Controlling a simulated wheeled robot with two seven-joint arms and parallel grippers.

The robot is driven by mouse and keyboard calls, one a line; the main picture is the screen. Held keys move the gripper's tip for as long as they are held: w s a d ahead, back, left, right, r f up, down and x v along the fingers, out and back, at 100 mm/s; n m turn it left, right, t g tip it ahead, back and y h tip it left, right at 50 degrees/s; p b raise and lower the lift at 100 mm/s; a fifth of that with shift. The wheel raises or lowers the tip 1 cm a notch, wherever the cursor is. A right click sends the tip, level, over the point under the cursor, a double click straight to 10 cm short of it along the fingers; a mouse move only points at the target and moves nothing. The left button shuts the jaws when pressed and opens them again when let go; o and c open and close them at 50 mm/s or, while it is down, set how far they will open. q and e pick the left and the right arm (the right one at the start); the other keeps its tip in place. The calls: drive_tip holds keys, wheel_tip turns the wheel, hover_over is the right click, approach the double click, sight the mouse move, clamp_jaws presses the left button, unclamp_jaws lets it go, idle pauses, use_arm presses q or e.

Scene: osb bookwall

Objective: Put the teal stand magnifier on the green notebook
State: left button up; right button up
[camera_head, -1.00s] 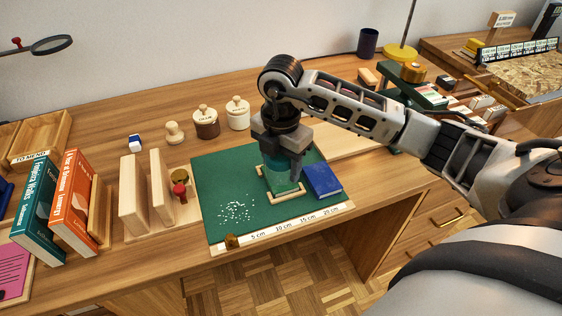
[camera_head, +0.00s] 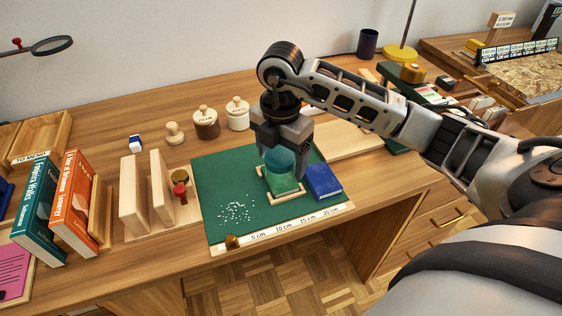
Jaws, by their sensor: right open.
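The teal stand magnifier (camera_head: 280,163) stands on the green notebook (camera_head: 286,187), which lies in a pale wooden frame on the green cutting mat (camera_head: 221,180). My right gripper (camera_head: 283,155) is open, just above and around the top of the magnifier, its fingers partly hiding it. I cannot tell whether a finger still touches it. My left gripper is not in view.
A blue book (camera_head: 323,182) lies right beside the frame. White bits (camera_head: 237,210) are scattered on the mat's left. Wooden bookends (camera_head: 133,195) and a red-topped stamp (camera_head: 180,190) stand left of the mat, and lidded jars (camera_head: 206,121) behind it.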

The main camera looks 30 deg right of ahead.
sight(281, 155)
wheel_tip(281, 155, up, 9)
drive_tip(key=shift+r+p, duration=0.2)
drive_tip(key=shift+p, duration=0.4)
drive_tip(key=shift+r, duration=0.1)
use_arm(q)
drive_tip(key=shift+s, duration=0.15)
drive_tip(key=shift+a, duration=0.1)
